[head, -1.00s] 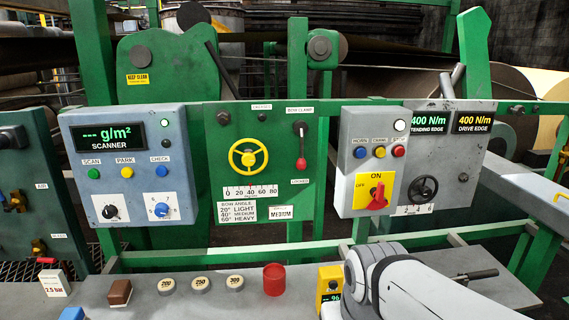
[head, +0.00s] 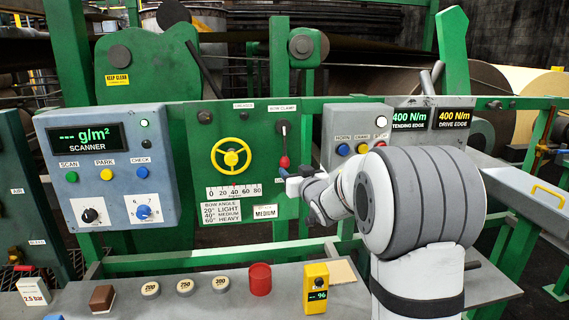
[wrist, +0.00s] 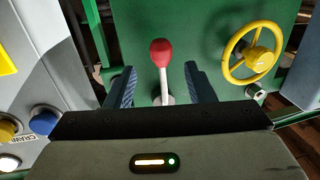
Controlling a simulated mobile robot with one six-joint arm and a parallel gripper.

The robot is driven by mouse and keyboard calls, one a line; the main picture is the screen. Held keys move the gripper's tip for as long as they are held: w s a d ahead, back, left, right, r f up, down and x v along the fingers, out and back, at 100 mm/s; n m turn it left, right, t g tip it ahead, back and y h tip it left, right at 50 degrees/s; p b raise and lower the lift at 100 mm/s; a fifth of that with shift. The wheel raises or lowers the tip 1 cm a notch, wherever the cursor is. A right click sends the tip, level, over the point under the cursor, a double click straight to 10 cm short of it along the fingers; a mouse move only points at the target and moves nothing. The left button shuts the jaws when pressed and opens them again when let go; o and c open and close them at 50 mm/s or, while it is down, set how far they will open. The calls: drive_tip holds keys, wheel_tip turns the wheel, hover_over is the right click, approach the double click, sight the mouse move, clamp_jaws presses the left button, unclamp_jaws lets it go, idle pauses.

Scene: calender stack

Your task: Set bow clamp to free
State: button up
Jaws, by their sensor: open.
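The bow clamp lever (head: 283,146) has a red knob and hangs straight down from its pivot on the green panel, under the BOW CLAMP label (head: 282,108). In the wrist view its red knob (wrist: 161,52) and pale shaft (wrist: 164,82) show between my two blue-padded fingers, with a gap on each side. My gripper (wrist: 158,86) is open and holds nothing. In the head view my gripper (head: 294,179) is just below the red knob, in front of the panel. The lower label by the lever is mostly hidden by my gripper.
A yellow handwheel (head: 231,154) is left of the lever, above the bow angle scale (head: 234,191). The grey box with buttons (head: 350,122) is close on the right, partly behind my arm. The shelf below holds a red cup (head: 260,279) and a yellow meter (head: 315,287).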

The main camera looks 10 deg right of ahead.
sight(287, 164)
drive_tip(key=shift+w+a+r, duration=0.1)
drive_tip(key=shift+w, duration=0.3)
drive_tip(key=w+p, duration=0.1)
drive_tip(key=w, duration=0.2)
drive_tip(key=w+a, duration=0.1)
drive_tip(key=w, duration=0.3)
drive_tip(key=shift+a+p, duration=0.2)
drive_tip(key=shift+p, duration=0.15)
drive_tip(key=shift+c, duration=0.6)
clamp_jaws()
